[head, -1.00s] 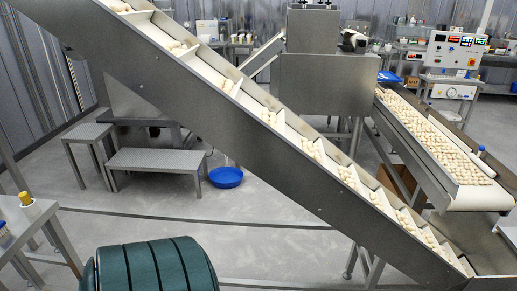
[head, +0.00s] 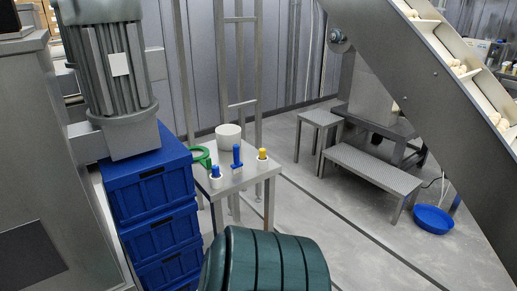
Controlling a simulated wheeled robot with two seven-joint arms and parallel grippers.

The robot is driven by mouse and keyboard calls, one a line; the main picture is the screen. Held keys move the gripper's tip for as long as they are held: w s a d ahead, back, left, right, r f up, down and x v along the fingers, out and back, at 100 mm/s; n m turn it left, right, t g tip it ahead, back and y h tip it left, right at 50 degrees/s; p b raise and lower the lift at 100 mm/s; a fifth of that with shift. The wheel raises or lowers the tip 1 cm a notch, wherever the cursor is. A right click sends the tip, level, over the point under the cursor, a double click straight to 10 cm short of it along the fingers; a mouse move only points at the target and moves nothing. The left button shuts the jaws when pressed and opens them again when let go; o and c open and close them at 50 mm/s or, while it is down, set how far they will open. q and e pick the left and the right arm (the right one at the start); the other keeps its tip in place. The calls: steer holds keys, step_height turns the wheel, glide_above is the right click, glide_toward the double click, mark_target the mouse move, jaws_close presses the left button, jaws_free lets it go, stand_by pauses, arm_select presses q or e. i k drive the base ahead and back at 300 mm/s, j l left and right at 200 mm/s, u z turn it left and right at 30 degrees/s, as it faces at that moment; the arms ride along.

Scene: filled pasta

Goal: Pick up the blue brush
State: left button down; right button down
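A small blue brush (head: 237,160) appears to stand upright on the small metal table (head: 254,173), left of centre in the head view. It is small in the picture, so its bristles cannot be made out. A white holder with a blue top (head: 215,176) is to its left, and a white container with a yellow top (head: 262,159) is to its right. Neither of my grippers is in view.
A white tub (head: 228,136) and a green ring-shaped item (head: 201,157) are also on the table. Stacked blue crates (head: 155,195) stand to its left. A grey step bench (head: 372,170) and blue basin (head: 433,219) are to the right. Open floor (head: 330,230) lies between.

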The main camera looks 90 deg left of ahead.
mark_target(237, 167)
steer(key=u, duration=2.95)
steer(key=i+j, duration=0.3)
steer(key=j, duration=0.15)
steer(key=i+j, duration=0.3)
steer(key=j, duration=0.15)
steer(key=i+j+u, duration=0.1)
steer(key=i+j, duration=0.2)
steer(key=j, duration=0.15)
